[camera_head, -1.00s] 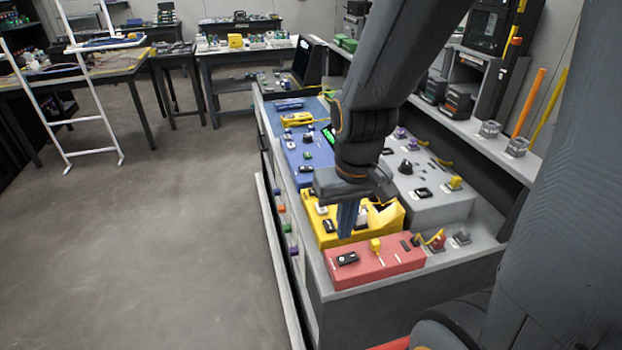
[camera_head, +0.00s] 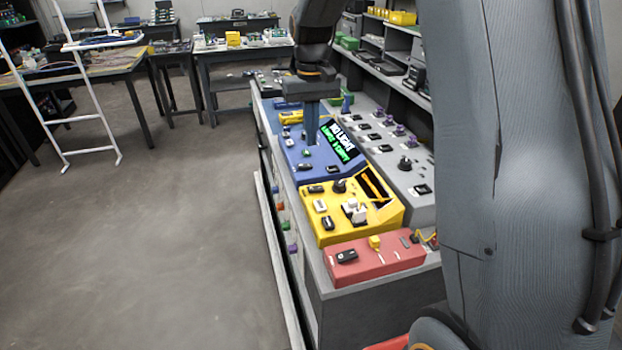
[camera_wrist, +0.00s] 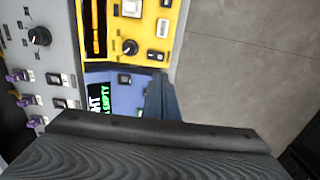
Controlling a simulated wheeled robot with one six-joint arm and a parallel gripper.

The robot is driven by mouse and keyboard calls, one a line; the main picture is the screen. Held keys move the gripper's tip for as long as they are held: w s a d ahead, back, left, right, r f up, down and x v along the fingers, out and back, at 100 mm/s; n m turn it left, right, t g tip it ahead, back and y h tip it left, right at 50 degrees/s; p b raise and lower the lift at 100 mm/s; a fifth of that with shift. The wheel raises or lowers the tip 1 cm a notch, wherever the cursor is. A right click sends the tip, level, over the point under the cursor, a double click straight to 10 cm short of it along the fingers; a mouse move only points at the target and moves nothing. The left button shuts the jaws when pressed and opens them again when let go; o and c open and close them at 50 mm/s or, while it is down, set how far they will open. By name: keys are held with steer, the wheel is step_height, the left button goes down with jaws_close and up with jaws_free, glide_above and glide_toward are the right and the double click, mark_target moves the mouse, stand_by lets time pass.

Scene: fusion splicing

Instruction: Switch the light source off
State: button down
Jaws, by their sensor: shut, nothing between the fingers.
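No unit is legibly labelled as the light source. A blue unit (camera_head: 318,168) stands on the bench with small dark switches and a dark display (camera_head: 341,144). The display shows white text like "NO LIGHT" and green text that seems to end in "EMPTY"; it also shows partly in the wrist view (camera_wrist: 98,100). My gripper (camera_head: 312,138) points down over the blue unit, its blue fingers together and empty. In the wrist view my gripper (camera_wrist: 160,82) is over the blue surface beside a dark switch. Whether the fingertips touch the unit cannot be told.
A yellow unit (camera_head: 384,219) with a black knob, white parts and rocker switches stands nearer. A red box (camera_head: 380,266) with a black switch is at the near end. A grey panel (camera_head: 425,205) with purple knobs runs along the right. Open floor (camera_head: 190,240) lies left.

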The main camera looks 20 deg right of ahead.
steer(key=shift+d, duration=0.1)
steer(key=shift+d+r+p, duration=0.2)
steer(key=shift+d+p, duration=0.25)
steer(key=shift+d, duration=0.25)
steer(key=shift+r, duration=0.1)
step_height(320, 180, up, 14)
steer(key=d, duration=0.2)
stand_by(0.5)
steer(key=shift+f, duration=0.2)
